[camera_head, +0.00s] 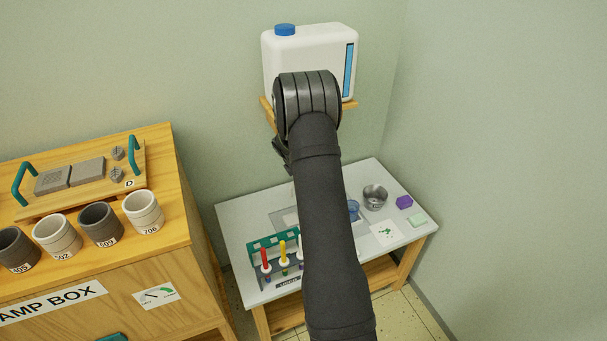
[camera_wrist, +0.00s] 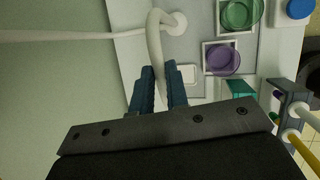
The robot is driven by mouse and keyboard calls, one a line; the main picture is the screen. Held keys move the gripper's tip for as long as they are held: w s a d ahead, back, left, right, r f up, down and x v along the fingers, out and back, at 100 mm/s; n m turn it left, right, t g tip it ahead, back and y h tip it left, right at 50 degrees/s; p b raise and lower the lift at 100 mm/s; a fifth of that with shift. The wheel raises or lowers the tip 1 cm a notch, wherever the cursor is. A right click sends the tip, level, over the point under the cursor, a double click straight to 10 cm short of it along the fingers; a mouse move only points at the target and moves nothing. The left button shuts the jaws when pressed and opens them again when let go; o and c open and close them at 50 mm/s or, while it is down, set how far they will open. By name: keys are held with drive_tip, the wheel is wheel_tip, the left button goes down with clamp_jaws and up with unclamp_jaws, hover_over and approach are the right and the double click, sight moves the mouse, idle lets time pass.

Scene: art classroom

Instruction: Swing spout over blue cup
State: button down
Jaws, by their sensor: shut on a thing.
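In the wrist view my gripper (camera_wrist: 157,75) is shut on a white curved spout (camera_wrist: 155,40), which runs up between the dark blue fingers. It bends towards a pale round end above. A clear blue cup (camera_head: 353,210) stands on the table in the head view, partly behind my arm. My gripper and the spout are hidden by my arm there. The wrist view shows a purple cup (camera_wrist: 223,59) and a green cup (camera_wrist: 240,14) in white square frames, right of the spout. I cannot tell what the round blue object (camera_wrist: 300,9) at the top right corner is.
A white jug (camera_head: 340,48) stands on a wall shelf. The pale table (camera_head: 232,221) holds a teal rack (camera_head: 262,246) with coloured sticks, a steel cup (camera_head: 375,196), a purple block (camera_head: 404,202) and a paper card (camera_head: 386,233). A wooden cabinet (camera_head: 180,240) stands left.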

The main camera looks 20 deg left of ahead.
drive_tip(key=shift+s+d+n+y, duration=0.25)
drive_tip(key=shift+d+n+y, duration=0.45)
drive_tip(key=shift+n, duration=0.55)
drive_tip(key=shift+s+d+n+y, duration=0.3)
drive_tip(key=shift+d+n, duration=0.55)
drive_tip(key=shift+n, duration=0.35)
drive_tip(key=shift+s+d+n+y, duration=0.2)
drive_tip(key=shift+d+n+y, duration=0.5)
drive_tip(key=shift+n, duration=0.55)
drive_tip(key=shift+d, duration=0.25)
drive_tip(key=c, duration=1.4)
unclamp_jaws()
drive_tip(key=v, duration=1.7)
drive_tip(key=shift+r, duration=0.25)
drive_tip(key=shift+w, duration=0.15)
